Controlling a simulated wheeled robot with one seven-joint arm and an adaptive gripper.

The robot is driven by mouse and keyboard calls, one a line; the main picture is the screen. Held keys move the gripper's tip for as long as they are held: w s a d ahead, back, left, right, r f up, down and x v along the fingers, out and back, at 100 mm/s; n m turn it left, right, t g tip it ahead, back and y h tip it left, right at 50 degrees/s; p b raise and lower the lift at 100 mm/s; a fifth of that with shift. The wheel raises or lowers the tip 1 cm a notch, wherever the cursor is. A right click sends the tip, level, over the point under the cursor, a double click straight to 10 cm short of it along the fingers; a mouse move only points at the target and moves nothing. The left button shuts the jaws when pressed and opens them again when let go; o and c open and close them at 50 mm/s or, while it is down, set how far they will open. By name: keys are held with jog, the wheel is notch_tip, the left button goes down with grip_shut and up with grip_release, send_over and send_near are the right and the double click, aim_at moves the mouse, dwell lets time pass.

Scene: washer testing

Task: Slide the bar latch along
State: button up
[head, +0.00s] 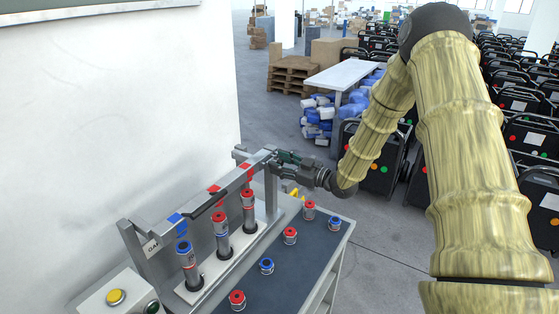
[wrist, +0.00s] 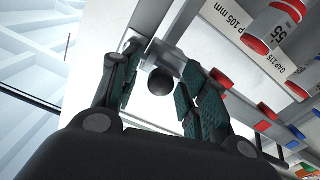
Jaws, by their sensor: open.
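The bar latch (head: 232,187) is a long grey bar running along the rack above a row of upright cylinders. A round black knob (wrist: 161,82) shows in the wrist view in front of a grey metal block. My gripper (head: 283,157) is at the far right end of the rack's rail in the head view. In the wrist view its fingers (wrist: 163,92) are open, one on each side of the knob, with gaps visible. The knob is hidden by my gripper in the head view.
Red-and-grey cylinders (head: 221,222) stand in a pale tray below the bar. Several short capped cylinders (head: 290,236) stand on the dark cart top. A control box with a yellow button (head: 116,297) is at the lower left. A white wall (head: 110,120) is behind the rack.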

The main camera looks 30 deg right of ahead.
jog(key=shift+w+a, duration=0.15)
jog(key=shift+w, duration=0.1)
jog(key=shift+c, duration=0.4)
grip_shut()
jog(key=shift+s+a+f+b, duration=0.1)
jog(key=shift+s+a+b, duration=0.3)
jog(key=shift+a, duration=0.35)
jog(key=shift+s+a+b, duration=0.15)
jog(key=shift+s+a, duration=0.3)
jog(key=shift+a, duration=0.25)
jog(key=shift+c, duration=0.9)
grip_release()
jog(key=shift+o, duration=1.3)
jog(key=shift+s+a, duration=0.1)
